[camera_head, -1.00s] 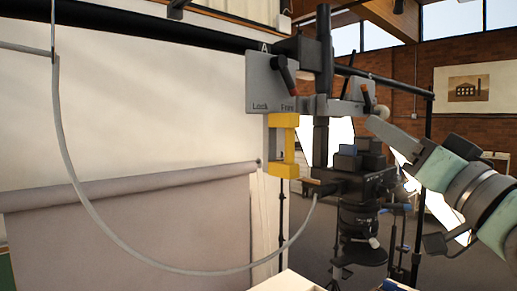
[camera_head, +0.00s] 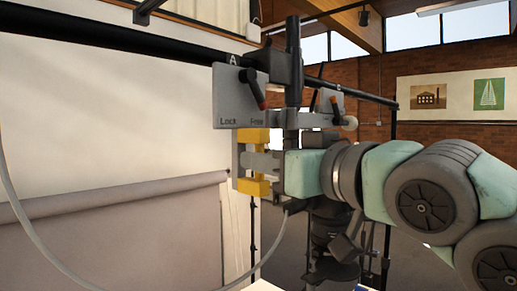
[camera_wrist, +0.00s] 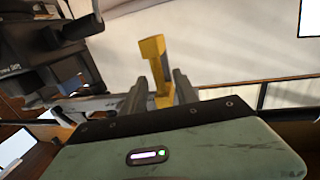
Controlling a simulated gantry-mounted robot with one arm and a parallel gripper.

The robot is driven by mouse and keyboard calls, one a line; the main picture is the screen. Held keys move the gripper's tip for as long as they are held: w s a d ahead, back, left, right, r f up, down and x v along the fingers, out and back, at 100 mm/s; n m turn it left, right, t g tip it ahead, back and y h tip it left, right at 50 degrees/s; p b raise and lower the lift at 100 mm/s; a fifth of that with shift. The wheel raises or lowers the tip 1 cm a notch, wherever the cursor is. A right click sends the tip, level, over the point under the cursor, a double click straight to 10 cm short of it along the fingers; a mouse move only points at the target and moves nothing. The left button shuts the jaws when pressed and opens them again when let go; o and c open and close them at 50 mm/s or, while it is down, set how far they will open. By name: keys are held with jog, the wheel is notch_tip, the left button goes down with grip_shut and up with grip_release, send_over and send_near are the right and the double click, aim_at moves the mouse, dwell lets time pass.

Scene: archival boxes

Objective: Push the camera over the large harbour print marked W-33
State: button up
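The black copy camera (camera_head: 328,225) hangs from its carriage on an overhead rail, partly hidden behind my arm. A yellow handle (camera_head: 255,188) is fixed on the carriage's left side, and it also shows in the wrist view (camera_wrist: 153,50). A grey plate (camera_head: 238,97) marked "Lock" and "Free" carries a lever (camera_head: 257,90) with a red tip, pointing towards the "Free" side. My gripper (camera_head: 258,162) is at the handle. In the wrist view, its two fingers (camera_wrist: 160,82) are apart, one on each side of the handle; contact is not clear. No print marked W-33 shows.
The black rail (camera_head: 110,38) runs along the top left. A grey cable (camera_head: 30,228) loops below it. A factory picture (camera_head: 428,96) and a green ship picture (camera_head: 489,93) hang on the brick wall.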

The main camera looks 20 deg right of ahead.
jog(key=shift+x, duration=1.25)
jog(key=shift+c, duration=0.6)
grip_shut()
